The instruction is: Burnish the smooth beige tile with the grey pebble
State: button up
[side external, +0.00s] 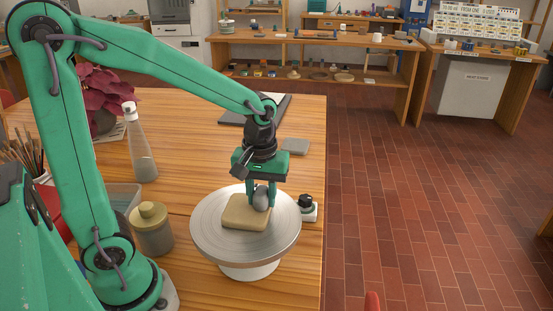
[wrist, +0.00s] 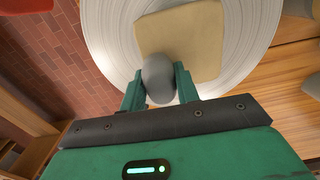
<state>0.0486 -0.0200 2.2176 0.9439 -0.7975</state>
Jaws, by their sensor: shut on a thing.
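The beige tile (side external: 241,212) lies flat on the round metal wheel head (side external: 213,240); it also shows in the wrist view (wrist: 190,35). The grey pebble (side external: 261,200) is between the two green fingers of my gripper (side external: 261,194), which is shut on it. In the wrist view the pebble (wrist: 158,78) overlaps the near edge of the tile. In the side view it is at the tile's right edge. I cannot tell whether the pebble touches the tile, as its underside is hidden.
A small black-knobbed box (side external: 307,209) stands close right of the wheel. A lidded jar (side external: 151,230) is at its left and a clear bottle (side external: 141,150) behind that. A flat grey block (side external: 296,146) lies behind. The wooden table's right edge is near the wheel.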

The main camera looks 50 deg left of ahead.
jog(key=shift+w+a+f, duration=0.1)
jog(key=shift+w+a, duration=0.05)
jog(key=shift+w+a, duration=0.85)
jog(key=shift+w, duration=0.1)
jog(key=shift+s+a, duration=0.1)
jog(key=shift+s+a, duration=1)
jog(key=shift+s+d+f, duration=0.1)
jog(key=shift+s, duration=0.05)
jog(key=shift+s+d, duration=0.85)
jog(key=shift+d, duration=0.05)
jog(key=shift+r, duration=0.2)
jog(key=shift+s+d, duration=0.1)
